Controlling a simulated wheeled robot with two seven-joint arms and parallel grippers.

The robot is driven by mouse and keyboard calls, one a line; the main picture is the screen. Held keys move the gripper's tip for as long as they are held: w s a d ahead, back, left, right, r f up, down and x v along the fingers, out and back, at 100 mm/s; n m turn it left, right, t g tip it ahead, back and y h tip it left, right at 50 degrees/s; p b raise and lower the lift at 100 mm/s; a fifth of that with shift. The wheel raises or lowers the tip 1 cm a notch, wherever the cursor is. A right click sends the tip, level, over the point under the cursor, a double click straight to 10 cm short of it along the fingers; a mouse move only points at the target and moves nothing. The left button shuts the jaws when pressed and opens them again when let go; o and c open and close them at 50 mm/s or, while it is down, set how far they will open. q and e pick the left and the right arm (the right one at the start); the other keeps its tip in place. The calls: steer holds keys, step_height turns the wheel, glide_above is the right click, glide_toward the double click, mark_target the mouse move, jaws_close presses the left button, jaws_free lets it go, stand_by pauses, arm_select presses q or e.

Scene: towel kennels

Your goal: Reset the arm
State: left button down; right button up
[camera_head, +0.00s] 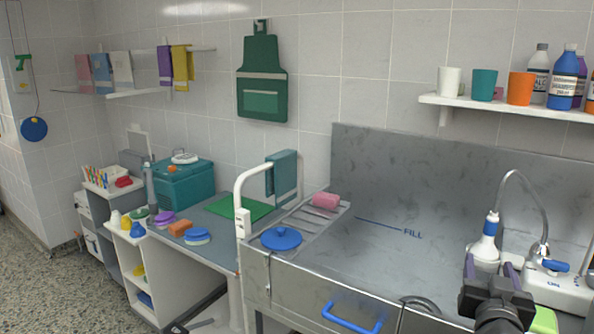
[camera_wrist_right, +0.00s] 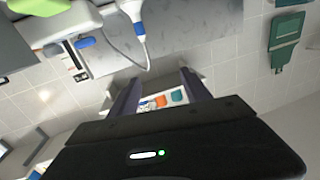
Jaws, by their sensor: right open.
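My right gripper (camera_head: 490,268) is at the lower right of the head view, in front of the steel tub. Its two purple-grey fingers are apart and point upward in the picture, with nothing seen between them. The white and blue spray head (camera_head: 485,245) shows just behind the fingers; I cannot tell whether they touch it. In the right wrist view the fingers of the right gripper (camera_wrist_right: 158,88) are spread, and the shelf with cups shows in the distance between them. My left gripper is not in view.
The steel tub (camera_head: 370,260) has a blue handle (camera_head: 352,318) at its front. A white tap unit (camera_head: 560,285) stands at the right. A wall shelf (camera_head: 450,101) holds cups and bottles. A blue-grey table (camera_head: 215,248) with sponges and brushes is at the left.

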steer(key=a+f+n+g+y+b, duration=0.1)
steer(key=a+f+g+y, duration=0.3)
steer(key=f, duration=0.7)
steer(key=w+a+f+y+b, duration=0.1)
steer(key=a+f+y, duration=0.1)
steer(key=a+f, duration=0.7)
steer(key=a+f+n+g+y+b, duration=0.1)
steer(key=a+f+g+y+b, duration=0.15)
steer(key=f, duration=1.05)
steer(key=s+a+f+n+g+y+b, duration=0.1)
steer(key=s+a+f+g+b, duration=0.15)
steer(key=s+a+f, duration=0.5)
steer(key=s+a+f+g+y+b, duration=0.1)
steer(key=s+a+f+g+y, duration=0.2)
steer(key=s+f, duration=0.7)
steer(key=s+a+f+n+g+b, duration=0.1)
steer(key=s+a+f+g+b, duration=0.15)
steer(key=s+a+f, duration=0.65)
step_height(320, 180, up, 10)
steer(key=w+d+p, duration=0.2)
steer(key=p, duration=1.2)
steer(key=shift+w+d+r, duration=0.2)
steer(key=shift+d, duration=0.05)
steer(key=shift+g, duration=0.25)
